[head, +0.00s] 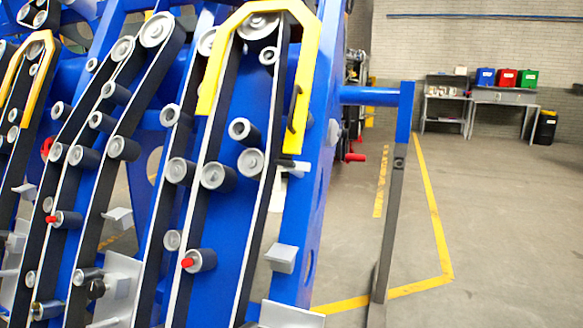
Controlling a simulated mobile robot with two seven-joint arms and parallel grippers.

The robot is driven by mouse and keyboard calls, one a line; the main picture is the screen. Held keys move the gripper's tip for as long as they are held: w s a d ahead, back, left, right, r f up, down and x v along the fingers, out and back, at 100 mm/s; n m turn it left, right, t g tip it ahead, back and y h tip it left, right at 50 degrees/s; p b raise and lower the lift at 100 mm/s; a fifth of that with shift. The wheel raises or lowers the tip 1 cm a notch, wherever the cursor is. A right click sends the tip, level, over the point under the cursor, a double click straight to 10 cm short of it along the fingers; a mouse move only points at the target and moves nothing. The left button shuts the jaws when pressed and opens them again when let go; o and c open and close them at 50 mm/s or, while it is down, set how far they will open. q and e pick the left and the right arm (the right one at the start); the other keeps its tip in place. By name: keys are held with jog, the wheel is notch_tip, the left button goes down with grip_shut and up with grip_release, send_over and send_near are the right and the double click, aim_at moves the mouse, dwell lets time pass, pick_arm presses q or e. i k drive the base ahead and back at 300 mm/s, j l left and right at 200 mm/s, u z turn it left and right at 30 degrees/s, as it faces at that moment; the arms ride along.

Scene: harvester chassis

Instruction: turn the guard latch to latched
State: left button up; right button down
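A yellow guard (307,50) arches over the top of the nearest belt run on the blue machine. A black curved handle (293,110) is on its right leg. Below that leg is a small light-grey piece (296,167) beside a small yellow tab; it may be the guard latch, but it is too small to tell its position. A second yellow guard (42,40) is at the far left. Neither of my grippers is in view.
The blue frame (308,195) carries several belts and rollers, with grey brackets (281,257) jutting out low down. A grey post (392,210) with a blue arm stands to the right. Beyond the yellow floor line, the floor is open up to workbenches (505,97) with coloured bins.

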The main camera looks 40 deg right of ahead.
aim_at(287, 165)
jog(key=z, duration=1.15)
